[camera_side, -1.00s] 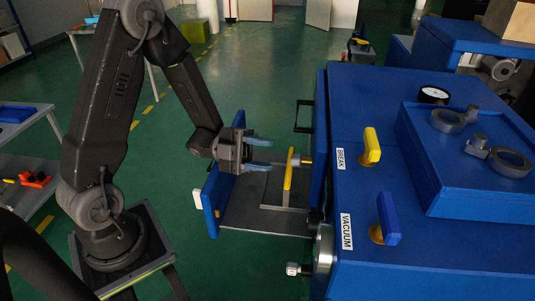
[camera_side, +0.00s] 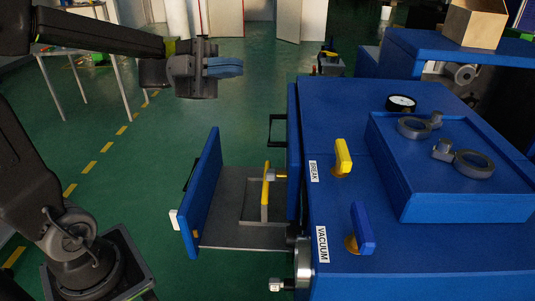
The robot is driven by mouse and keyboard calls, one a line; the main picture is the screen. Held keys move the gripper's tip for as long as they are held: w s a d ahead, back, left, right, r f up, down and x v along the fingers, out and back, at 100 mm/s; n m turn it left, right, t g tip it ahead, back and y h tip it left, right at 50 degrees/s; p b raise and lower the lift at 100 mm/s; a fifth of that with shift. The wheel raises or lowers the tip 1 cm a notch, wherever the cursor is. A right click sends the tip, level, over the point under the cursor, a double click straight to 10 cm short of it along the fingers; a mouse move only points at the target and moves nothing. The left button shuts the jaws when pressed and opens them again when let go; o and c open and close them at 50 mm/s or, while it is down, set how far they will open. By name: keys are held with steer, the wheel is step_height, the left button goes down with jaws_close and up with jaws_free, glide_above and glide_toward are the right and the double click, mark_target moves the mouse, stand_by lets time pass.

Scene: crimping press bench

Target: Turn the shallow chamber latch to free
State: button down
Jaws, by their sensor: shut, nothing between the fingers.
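A drawer-like tray (camera_side: 225,232) with a blue upright front panel (camera_side: 206,190) stands out from the left side of the blue machine (camera_side: 340,105). A yellow lever (camera_side: 266,184) stands upright near the machine's side, by the tray. It looks like a latch, but no label on it shows. My gripper (camera_side: 225,67) is shut and empty, with its blue fingers together. It is raised above and behind the tray in the picture, well apart from the lever.
On the machine top are a yellow handle (camera_side: 343,157) marked BREAK and a blue handle (camera_side: 362,228) marked VACUUM. A gauge (camera_side: 401,103) and round fittings (camera_side: 473,164) are further right. A cardboard box (camera_side: 474,23) stands at the back. Green floor (camera_side: 140,200) is open to the left.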

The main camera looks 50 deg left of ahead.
mark_target(277, 175)
steer(key=w+a+r+n+t+y, duration=0.1)
steer(key=w+a+n+t+y, duration=0.3)
steer(key=w+a+n+y, duration=0.55)
steer(key=w+a+r+n+t+y, duration=0.25)
steer(key=w+a+n+y, duration=0.4)
steer(key=y, duration=0.55)
steer(key=s+d+f+g+h, duration=0.2)
steer(key=s+d+g+h, duration=0.25)
steer(key=d+g, duration=0.3)
steer(key=s+d+f+g+h, duration=0.2)
steer(key=s+d+g+h, duration=0.1)
steer(key=s+d+g, duration=0.4)
steer(key=s+a+x, duration=0.1)
steer(key=x, duration=1.7)
steer(key=shift+w+a+f+y, duration=0.15)
steer(key=shift+w+f+y, duration=0.15)
steer(key=shift+f, duration=0.1)
